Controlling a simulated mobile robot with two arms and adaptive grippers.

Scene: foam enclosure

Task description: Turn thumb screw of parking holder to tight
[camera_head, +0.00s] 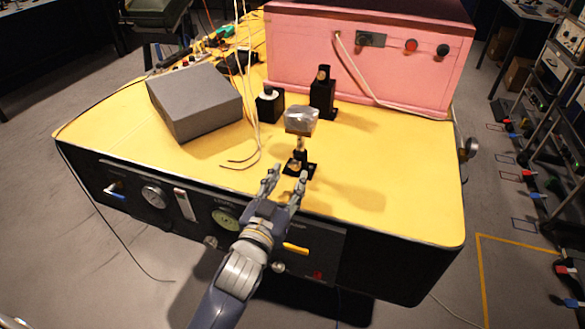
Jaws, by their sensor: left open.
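A small black post holder (300,167) stands upright near the front edge of the yellow tabletop, with a shiny grey, glass-like block (301,119) on top. It may be the parking holder, but I cannot tell for certain. Its thumb screw is too small to make out. My left gripper (288,177) reaches in from below over the table's front edge. Its two fingers are apart and point at the holder's base, with nothing seen between them. In this view the fingertips are close to the base; I cannot tell whether they touch it. My right gripper is not in view.
Two black mounts, one short (270,107) and one tall (322,97), stand behind the holder. A grey foam-like block (195,100) lies to the left, with loose pale cables (248,140) beside it. A pink box (370,60) fills the back. The yellow table (400,190) is clear at right.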

